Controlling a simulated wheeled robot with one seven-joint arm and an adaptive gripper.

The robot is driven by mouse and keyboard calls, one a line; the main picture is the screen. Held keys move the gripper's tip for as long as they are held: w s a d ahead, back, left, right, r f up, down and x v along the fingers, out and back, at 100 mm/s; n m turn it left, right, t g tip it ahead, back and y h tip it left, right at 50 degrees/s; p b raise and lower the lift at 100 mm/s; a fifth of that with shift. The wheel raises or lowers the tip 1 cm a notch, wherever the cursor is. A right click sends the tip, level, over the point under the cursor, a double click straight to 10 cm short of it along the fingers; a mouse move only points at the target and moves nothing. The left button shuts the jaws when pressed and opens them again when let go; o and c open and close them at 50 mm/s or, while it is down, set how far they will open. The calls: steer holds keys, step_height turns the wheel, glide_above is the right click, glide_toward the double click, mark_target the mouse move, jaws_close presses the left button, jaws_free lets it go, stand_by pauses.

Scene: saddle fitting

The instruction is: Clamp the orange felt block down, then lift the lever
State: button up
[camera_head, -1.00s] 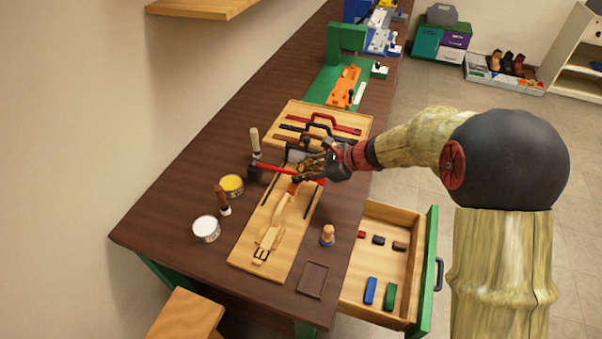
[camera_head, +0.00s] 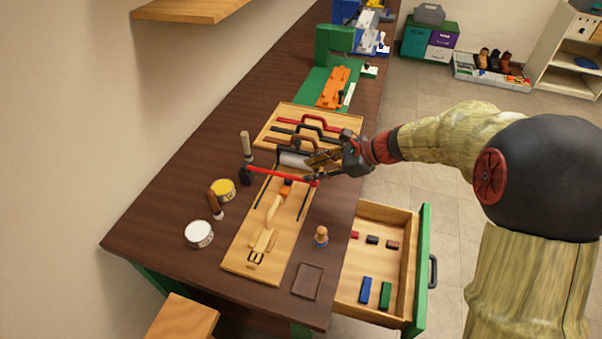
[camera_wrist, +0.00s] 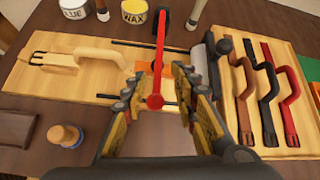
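The red lever (camera_head: 283,174) lies across the light wooden board, with a dark block (camera_head: 247,175) at its left end. In the wrist view the lever (camera_wrist: 159,50) runs toward me and ends in a round red knob (camera_wrist: 155,101). The orange felt block (camera_head: 288,181) is small and sits by the lever; the wrist view shows part of its orange (camera_wrist: 141,69) beside and under the bar. My gripper (camera_head: 312,168) is open and empty by the lever's right end. In the wrist view its fingers (camera_wrist: 158,95) stand apart on either side of the knob; I cannot tell contact.
A pale strap with a buckle (camera_head: 264,241) lies on the board. A grey roller (camera_head: 294,159) is close behind the lever. A tray (camera_head: 270,132) of handles stands behind. Wax (camera_head: 222,190) and glue (camera_head: 199,234) tins are at left, a wooden knob (camera_head: 321,237) at right. An open drawer (camera_head: 346,297) juts out.

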steer(key=v, duration=0.3)
steer(key=shift+s+d+r, duration=0.1)
steer(key=shift+d+r, duration=0.1)
steer(key=shift+d, duration=0.05)
stand_by(4.5)
